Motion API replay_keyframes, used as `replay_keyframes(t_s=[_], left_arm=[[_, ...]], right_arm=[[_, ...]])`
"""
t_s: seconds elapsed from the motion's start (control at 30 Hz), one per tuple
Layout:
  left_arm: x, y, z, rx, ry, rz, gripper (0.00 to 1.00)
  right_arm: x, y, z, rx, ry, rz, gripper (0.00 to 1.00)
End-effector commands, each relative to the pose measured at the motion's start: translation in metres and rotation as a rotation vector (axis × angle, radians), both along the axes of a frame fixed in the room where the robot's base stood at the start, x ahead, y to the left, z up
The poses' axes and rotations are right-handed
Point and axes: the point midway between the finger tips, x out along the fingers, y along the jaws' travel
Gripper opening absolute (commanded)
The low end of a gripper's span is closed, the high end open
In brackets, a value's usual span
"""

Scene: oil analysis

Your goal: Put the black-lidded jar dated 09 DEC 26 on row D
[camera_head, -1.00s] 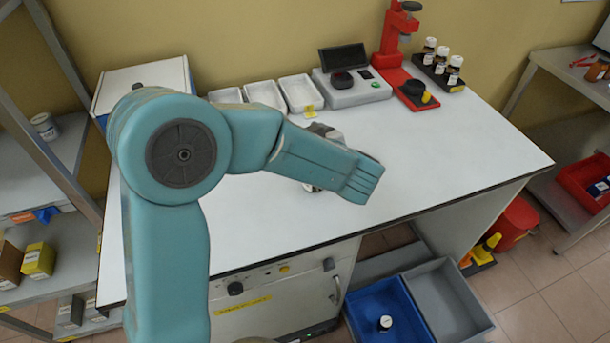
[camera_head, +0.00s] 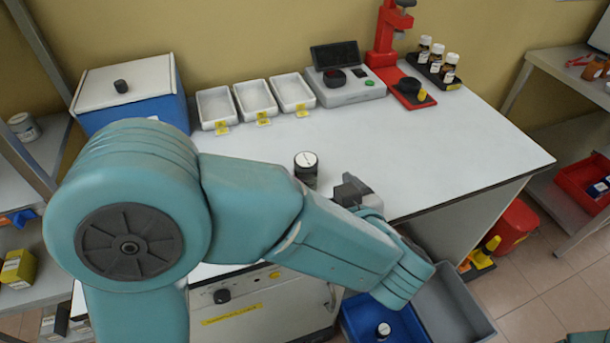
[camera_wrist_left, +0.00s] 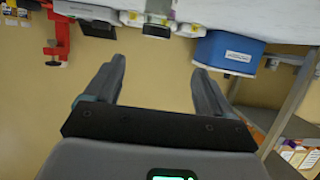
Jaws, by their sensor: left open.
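A dark jar (camera_head: 307,168) with a pale label on its lid stands upright on the white bench. Another dark jar (camera_head: 383,330) with a pale lid top is in the blue bin below the bench front. The dates on both are too small to read. My left gripper (camera_head: 352,190) is just right of the bench jar and apart from it. In the left wrist view my left gripper (camera_wrist_left: 157,82) has its fingers wide apart with nothing between them. I cannot make out a row marked D. My right gripper is out of view.
Several white trays (camera_head: 255,99) with yellow tags, a blue box with a white lid (camera_head: 135,95) and a grey device (camera_head: 347,90) line the back. A red stand (camera_head: 385,45) and brown bottles (camera_head: 437,60) are back right. The right bench top is clear. A grey bin (camera_head: 452,305) adjoins the blue bin.

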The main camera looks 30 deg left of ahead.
Motion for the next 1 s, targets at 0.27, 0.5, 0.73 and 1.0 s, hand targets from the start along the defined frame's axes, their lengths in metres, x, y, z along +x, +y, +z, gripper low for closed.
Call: replay_keyframes(t_s=[0.27,0.5,0.73,1.0], left_arm=[[0.028,0.029,-0.017,0.000,-0.001,-0.003,0.83],[0.061,0.065,-0.034,-0.001,-0.002,-0.003,0.83],[0.073,0.077,-0.040,-0.001,-0.004,-0.006,0.83],[0.099,0.104,-0.056,0.000,-0.003,-0.004,0.83]], right_arm=[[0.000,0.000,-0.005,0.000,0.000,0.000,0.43],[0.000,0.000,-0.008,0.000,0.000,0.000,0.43],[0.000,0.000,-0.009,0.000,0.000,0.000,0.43],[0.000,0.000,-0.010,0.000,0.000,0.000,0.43]])
